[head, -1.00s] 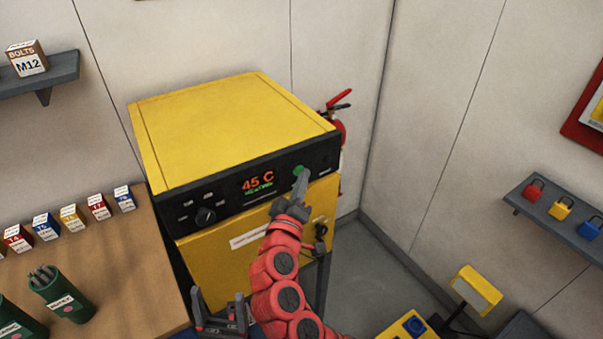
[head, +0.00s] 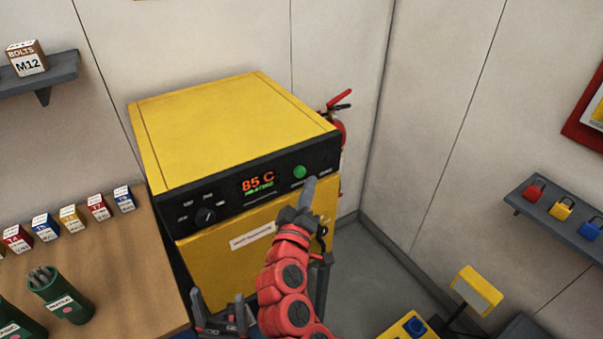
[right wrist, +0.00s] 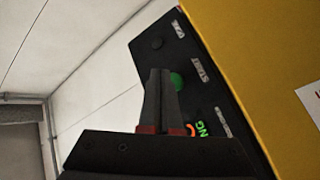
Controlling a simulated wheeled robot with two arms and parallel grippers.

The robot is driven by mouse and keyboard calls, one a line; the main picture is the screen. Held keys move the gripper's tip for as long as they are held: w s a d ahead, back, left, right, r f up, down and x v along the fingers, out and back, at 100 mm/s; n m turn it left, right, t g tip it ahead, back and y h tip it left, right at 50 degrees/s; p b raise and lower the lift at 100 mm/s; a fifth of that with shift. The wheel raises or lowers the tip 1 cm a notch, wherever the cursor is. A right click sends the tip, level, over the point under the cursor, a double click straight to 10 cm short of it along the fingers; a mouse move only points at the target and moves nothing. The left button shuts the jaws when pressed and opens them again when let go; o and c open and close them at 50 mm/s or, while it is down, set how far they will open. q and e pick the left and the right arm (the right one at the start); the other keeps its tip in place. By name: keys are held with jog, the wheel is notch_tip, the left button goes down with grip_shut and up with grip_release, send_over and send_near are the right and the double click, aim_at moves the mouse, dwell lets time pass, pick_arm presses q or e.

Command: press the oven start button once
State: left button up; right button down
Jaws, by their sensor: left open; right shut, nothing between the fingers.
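The yellow oven (head: 230,125) stands in the corner with a black control panel on its front. The green start button (head: 300,172) is on the right part of the panel. The display (head: 257,183) reads 85 C with green text, apparently HEATING, below it. My right gripper (head: 311,184) is shut and empty, just below and right of the button, apart from it in the head view. In the right wrist view the shut fingers (right wrist: 160,80) partly cover the green button (right wrist: 177,81). My left gripper (head: 222,312) is open and empty, low in front of the oven.
A wooden bench (head: 120,260) at left holds several small labelled boxes and green cups (head: 60,295). A fire extinguisher (head: 338,128) hangs behind the oven's right side. A shelf with padlocks (head: 555,215) is on the right wall. Floor right of the oven is clear.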

jog(key=s+d, duration=0.2)
jog(key=s, duration=0.1)
jog(key=shift+s+d, duration=0.25)
jog(key=shift+d, duration=0.05)
dwell(0.6)
